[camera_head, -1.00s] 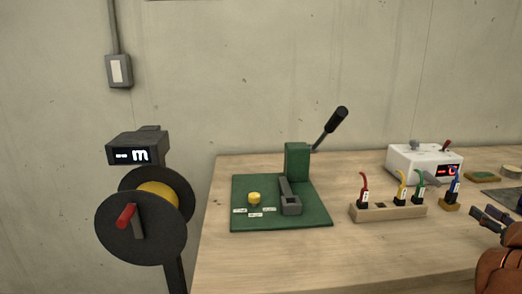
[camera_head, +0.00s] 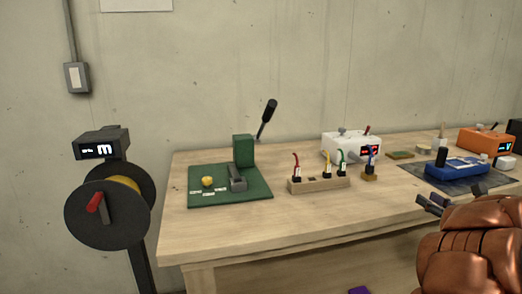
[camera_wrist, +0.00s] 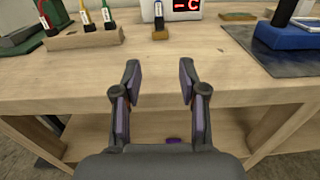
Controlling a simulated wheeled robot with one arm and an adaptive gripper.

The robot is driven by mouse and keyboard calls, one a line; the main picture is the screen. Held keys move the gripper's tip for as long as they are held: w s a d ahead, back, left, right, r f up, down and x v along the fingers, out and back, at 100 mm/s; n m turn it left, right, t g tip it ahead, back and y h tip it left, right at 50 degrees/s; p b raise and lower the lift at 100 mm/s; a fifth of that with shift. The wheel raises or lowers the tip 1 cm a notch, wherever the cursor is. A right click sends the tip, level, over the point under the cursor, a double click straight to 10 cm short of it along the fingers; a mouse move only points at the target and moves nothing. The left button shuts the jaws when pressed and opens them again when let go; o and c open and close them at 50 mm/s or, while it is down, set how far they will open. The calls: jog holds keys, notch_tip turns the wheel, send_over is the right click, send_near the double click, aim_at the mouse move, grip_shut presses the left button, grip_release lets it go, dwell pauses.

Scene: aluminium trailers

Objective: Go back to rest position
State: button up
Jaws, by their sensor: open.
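My gripper (camera_wrist: 159,82) is open and empty in the wrist view, its two fingers apart in front of the near edge of the wooden table (camera_wrist: 75,75). In the head view my gripper (camera_head: 432,204) shows at the right, partly hidden by my copper-coloured arm. Nothing is between the fingers.
On the table stand a green lever press (camera_head: 243,152), a wooden block (camera_head: 320,185) with coloured plugs, a white display box (camera_head: 345,146), a blue device (camera_head: 457,168) on a dark mat and an orange device (camera_head: 484,141). A cable reel (camera_head: 105,214) stands left of the table.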

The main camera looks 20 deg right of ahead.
jog(key=w+r+m+g+h, duration=0.35)
jog(key=m+h, duration=0.35)
jog(key=m, duration=0.5)
jog(key=s+a+f+m+g+y, duration=0.1)
jog(key=s+a+f+m+g, duration=0.4)
jog(key=a+f+m, duration=0.35)
jog(key=s+a+f+m+g+y, duration=0.1)
jog(key=s+a+f+m+g, duration=0.4)
jog(key=a+m, duration=0.6)
jog(key=s+a+f+m+g+y, duration=0.2)
jog(key=s+a+f+g+y, duration=0.15)
jog(key=s+a, duration=0.8)
jog(key=s+a+f+m+g+y, duration=0.2)
jog(key=s+a+g, duration=0.2)
jog(key=s+a, duration=0.75)
notch_tip(320, 180, up, 19)
jog(key=w+a+t+p, duration=0.1)
jog(key=w+p, duration=0.1)
jog(key=p, duration=1.5)
jog(key=shift+w+a+f, duration=0.15)
jog(key=shift+w, duration=0.15)
